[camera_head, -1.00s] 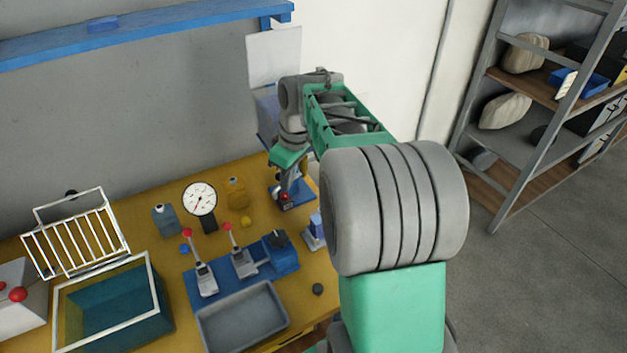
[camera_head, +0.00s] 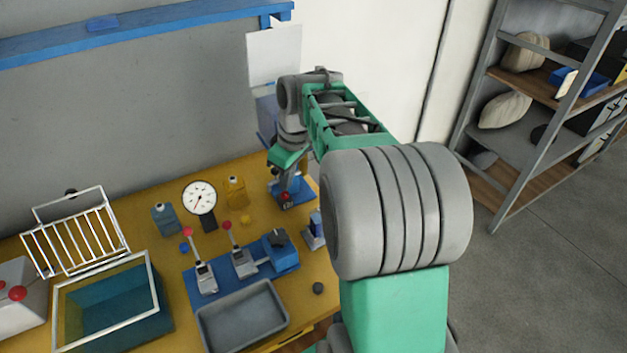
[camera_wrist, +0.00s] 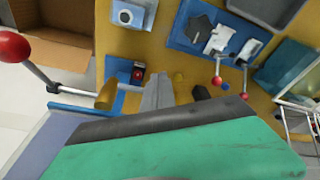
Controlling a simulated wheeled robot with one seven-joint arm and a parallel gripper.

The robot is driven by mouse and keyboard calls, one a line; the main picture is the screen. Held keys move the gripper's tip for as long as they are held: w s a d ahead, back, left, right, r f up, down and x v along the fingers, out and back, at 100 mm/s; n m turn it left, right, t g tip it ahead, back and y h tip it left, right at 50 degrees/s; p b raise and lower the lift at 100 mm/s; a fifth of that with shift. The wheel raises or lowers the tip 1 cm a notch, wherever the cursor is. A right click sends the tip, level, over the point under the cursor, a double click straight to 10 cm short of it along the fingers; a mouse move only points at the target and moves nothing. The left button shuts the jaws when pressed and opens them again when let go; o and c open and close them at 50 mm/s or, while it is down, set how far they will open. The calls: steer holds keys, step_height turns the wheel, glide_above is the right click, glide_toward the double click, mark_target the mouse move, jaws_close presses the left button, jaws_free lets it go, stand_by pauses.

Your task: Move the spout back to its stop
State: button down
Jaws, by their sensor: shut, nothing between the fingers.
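A blue bench machine (camera_head: 290,190) with a red button stands at the back right of the yellow bench, and it also shows in the wrist view (camera_wrist: 137,77). A brass-coloured cylinder (camera_wrist: 107,95) sits beside its blue column in the wrist view. It may be the spout, but I cannot tell for certain. A lever with a red ball (camera_wrist: 14,46) reaches out at the left of the wrist view. My gripper (camera_wrist: 158,84) is shut and empty, to the right of the brass cylinder. In the head view my arm hides most of the machine's upper part.
A blue plate (camera_head: 225,276) with two red-knobbed levers, a grey tray (camera_head: 242,316), a round gauge (camera_head: 200,198) and a yellow bottle (camera_head: 236,191) are on the bench. A framed teal tank (camera_head: 112,305) stands at left. A cardboard box (camera_wrist: 55,35) shows in the wrist view.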

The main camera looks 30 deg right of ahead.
step_height(320, 180, up, 7)
steer(key=p, duration=0.5)
steer(key=shift+s, duration=0.2)
